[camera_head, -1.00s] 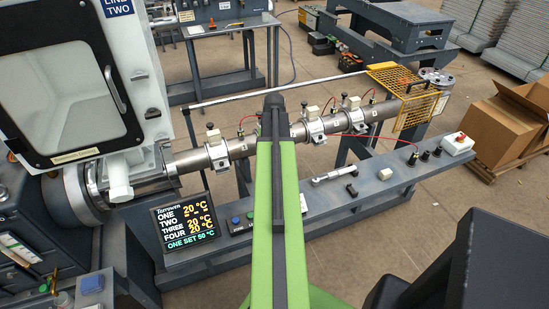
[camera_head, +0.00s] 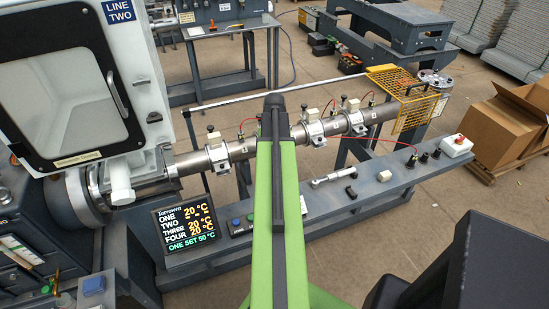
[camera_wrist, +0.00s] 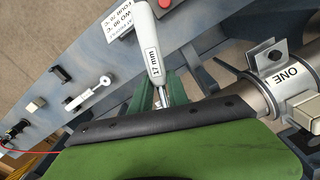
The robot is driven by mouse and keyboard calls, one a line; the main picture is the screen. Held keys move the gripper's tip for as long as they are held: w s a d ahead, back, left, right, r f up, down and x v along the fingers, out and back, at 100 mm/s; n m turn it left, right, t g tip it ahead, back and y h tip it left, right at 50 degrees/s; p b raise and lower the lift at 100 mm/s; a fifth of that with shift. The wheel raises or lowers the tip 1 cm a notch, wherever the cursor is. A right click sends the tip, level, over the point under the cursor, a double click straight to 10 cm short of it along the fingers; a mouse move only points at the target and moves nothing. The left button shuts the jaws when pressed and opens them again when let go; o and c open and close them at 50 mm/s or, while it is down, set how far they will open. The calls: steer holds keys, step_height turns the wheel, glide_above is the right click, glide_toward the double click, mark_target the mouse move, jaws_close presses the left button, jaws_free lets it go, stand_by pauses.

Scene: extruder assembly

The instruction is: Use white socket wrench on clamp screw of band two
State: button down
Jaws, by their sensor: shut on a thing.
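My gripper (camera_wrist: 162,92) is shut on the white socket wrench (camera_wrist: 148,40), whose handle carries a "17 mm" label. The wrench's metal shaft runs down between the green fingers, and its lower end is hidden by my arm. Band one (camera_wrist: 274,72), labelled ONE, clamps the barrel to the right, apart from the wrench. It also shows in the head view (camera_head: 219,153). Band two and its clamp screw cannot be made out; my arm (camera_head: 276,210) covers the barrel's middle there. My gripper is hidden in the head view.
The barrel (camera_head: 187,163) runs from the white guard to the yellow cage (camera_head: 415,104). Two further bands (camera_head: 313,131) show right of my arm.

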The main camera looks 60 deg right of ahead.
step_height(320, 180, up, 5)
steer(key=p, duration=0.4)
steer(key=shift+f, duration=0.15)
